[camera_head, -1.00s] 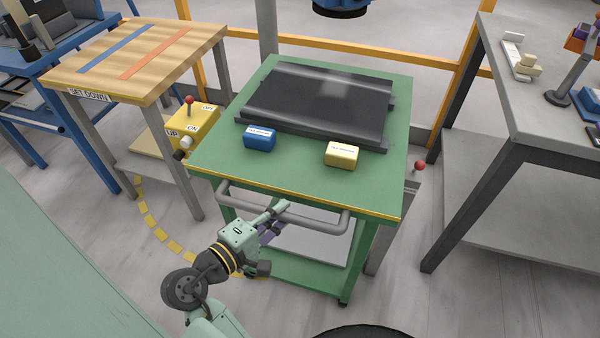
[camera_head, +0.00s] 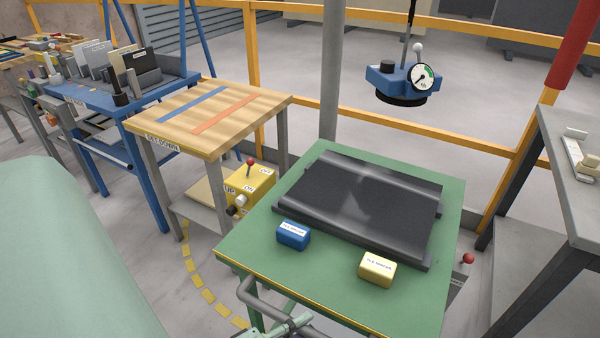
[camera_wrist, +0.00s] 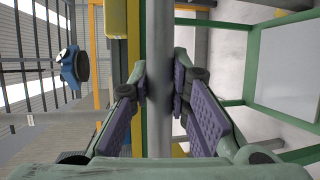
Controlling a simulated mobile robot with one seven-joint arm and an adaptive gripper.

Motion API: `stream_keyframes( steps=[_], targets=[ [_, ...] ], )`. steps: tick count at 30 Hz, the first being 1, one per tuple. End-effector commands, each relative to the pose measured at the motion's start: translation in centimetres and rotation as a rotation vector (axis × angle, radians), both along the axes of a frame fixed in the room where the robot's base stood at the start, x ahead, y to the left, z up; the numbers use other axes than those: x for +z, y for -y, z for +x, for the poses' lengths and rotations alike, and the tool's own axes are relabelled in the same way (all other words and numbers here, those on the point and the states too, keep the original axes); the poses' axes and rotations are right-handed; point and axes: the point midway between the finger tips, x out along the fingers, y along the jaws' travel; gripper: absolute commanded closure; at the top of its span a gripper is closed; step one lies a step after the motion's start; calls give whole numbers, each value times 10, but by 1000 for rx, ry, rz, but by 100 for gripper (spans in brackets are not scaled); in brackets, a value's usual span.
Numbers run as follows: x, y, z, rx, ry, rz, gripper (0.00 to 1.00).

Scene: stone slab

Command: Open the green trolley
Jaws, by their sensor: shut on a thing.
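The green trolley (camera_head: 340,285) stands at lower right of centre in the head view, with a dark ridged slab (camera_head: 350,205) on its top. Its grey bar handle (camera_head: 262,305) runs along the front edge and leaves the picture at the bottom. My gripper (camera_wrist: 161,92) is shut on the handle, which runs upright through the wrist view between the purple finger pads. In the head view only part of my gripper shows at the bottom edge, and its fingertips are not clear there.
A blue block (camera_head: 293,236) and a yellow block (camera_head: 378,269) sit on the trolley's front. A wooden set-down table (camera_head: 255,112) and a yellow control box (camera_head: 250,190) stand to the left. A grey table (camera_head: 580,150) stands right. A blue gauged device (camera_head: 403,82) hangs behind.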

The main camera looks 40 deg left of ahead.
Motion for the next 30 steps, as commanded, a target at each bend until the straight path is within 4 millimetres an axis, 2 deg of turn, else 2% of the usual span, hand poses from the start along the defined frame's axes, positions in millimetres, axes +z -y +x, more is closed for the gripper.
stream_keyframes(
  steps=[1,2,10,19,22,28,29,30],
  targets=[
    [0,0,0,1,0,-2,100],
    [0,0,0,1,0,-2,81],
    [0,0,0,2,-1,0,63],
    [0,0,0,2,-1,0,62],
    [7,-1,0,2,0,2,62],
    [42,-1,1,0,5,10,62],
    [50,-1,1,1,7,11,57],
    [59,-1,1,2,8,13,46]
  ],
)
